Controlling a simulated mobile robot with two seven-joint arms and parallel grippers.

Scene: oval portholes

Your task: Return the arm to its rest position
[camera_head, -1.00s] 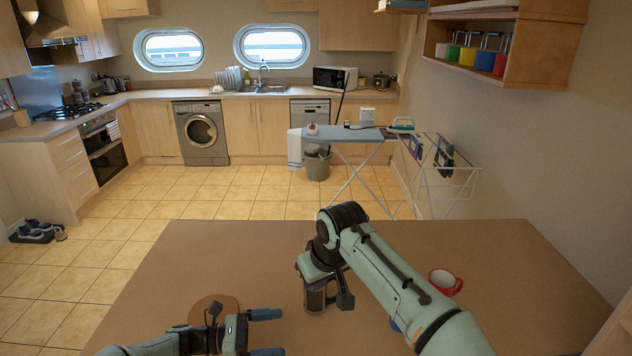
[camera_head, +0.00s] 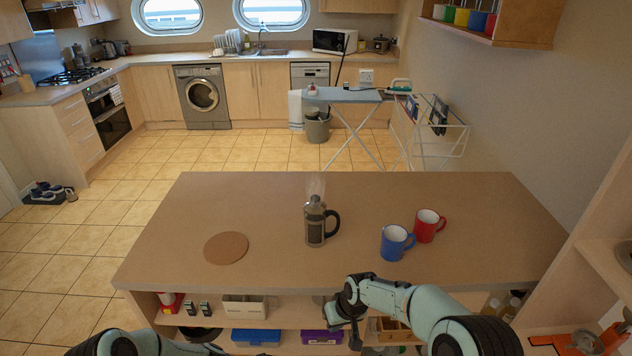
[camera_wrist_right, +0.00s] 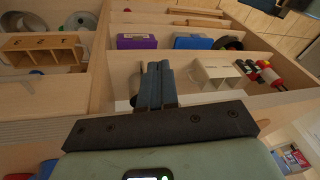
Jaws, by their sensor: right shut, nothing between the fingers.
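My right arm (camera_head: 400,300) bends down in front of the table's near edge, clear of the things on top. Its gripper (camera_wrist_right: 157,82) is shut and empty, with the two fingers together in the right wrist view, pointing toward the shelves under the table. Part of my left arm (camera_head: 130,345) shows at the bottom left of the head view; its gripper is out of the picture. A French press (camera_head: 315,226) with a dark filling stands upright on the table, apart from both arms, with a faint pale plume above it.
The wooden table (camera_head: 270,195) holds a round cork mat (camera_head: 226,248), a blue mug (camera_head: 396,243) and a red mug (camera_head: 428,227). Shelves below hold a blue box (camera_head: 255,338), a purple box (camera_head: 322,338) and a white box (camera_head: 245,306). A wooden unit (camera_head: 600,200) stands at right.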

